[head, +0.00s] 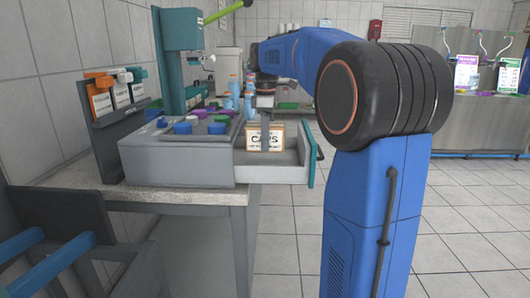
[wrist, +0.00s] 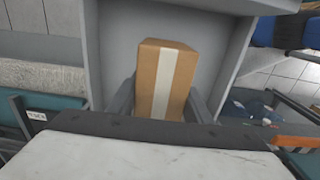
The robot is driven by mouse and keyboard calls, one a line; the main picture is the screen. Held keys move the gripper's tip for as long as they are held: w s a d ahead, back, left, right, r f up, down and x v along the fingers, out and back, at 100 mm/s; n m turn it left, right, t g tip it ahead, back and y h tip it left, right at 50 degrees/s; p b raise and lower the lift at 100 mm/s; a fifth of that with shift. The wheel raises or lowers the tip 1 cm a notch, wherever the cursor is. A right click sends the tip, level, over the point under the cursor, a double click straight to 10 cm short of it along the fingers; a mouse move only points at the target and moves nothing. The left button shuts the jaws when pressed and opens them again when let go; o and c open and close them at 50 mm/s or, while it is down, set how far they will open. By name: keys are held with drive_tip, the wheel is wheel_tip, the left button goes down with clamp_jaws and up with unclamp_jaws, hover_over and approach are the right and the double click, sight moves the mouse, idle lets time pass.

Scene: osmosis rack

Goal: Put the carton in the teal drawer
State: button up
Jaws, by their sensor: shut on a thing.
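The carton (head: 266,139) is a small brown box with a white label reading CAPS. In the wrist view the carton (wrist: 160,82) shows its cardboard top with a pale tape strip, upright between my two fingers. My gripper (wrist: 163,100) is shut on it. The teal drawer (head: 313,165) is pulled out to the right of the grey bench unit, with a teal front and grey inside. The drawer's grey inside (wrist: 215,50) surrounds the carton in the wrist view. I cannot tell whether the carton touches the drawer floor.
The grey unit (head: 180,160) with coloured knobs stands on the worktop (head: 165,194) left of the drawer. Several blue-capped bottles (head: 233,90) stand behind. A rack with orange and white items (head: 108,100) is at left. Tiled floor at right is open.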

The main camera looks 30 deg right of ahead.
drive_tip(key=shift+f, duration=2.15)
drive_tip(key=shift+f, duration=0.1)
drive_tip(key=o, duration=1.2)
wheel_tip(320, 180, up, 12)
drive_tip(key=shift+r, duration=0.1)
